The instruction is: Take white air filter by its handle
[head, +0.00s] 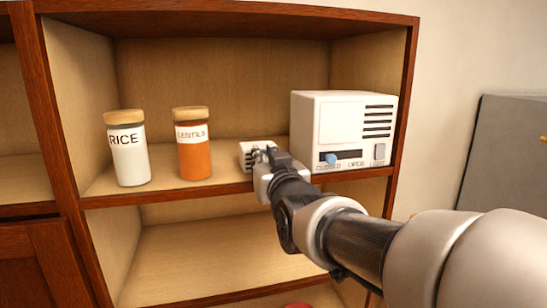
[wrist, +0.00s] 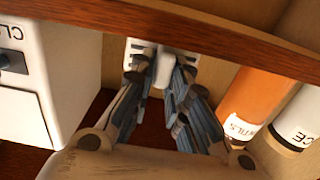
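The white air filter (head: 247,157) is a small white block with dark slots. It sits on the middle shelf, left of the white appliance box, partly hidden by my gripper. In the wrist view the white filter (wrist: 134,46) shows at the top centre, its handle between my fingers. My gripper (head: 262,155) reaches in from the right, just in front of the filter. In the wrist view its fingers (wrist: 163,68) lean inward, with the white handle filling the narrow gap at the tips. They look shut on it.
The white appliance box (head: 325,125) with vents and a blue slider stands close on the right. A rice jar (head: 129,155) and an orange lentils jar (head: 194,155) stand left on the same shelf. The wooden shelf edge (head: 165,193) runs below. Shelf space between lentils jar and filter is free.

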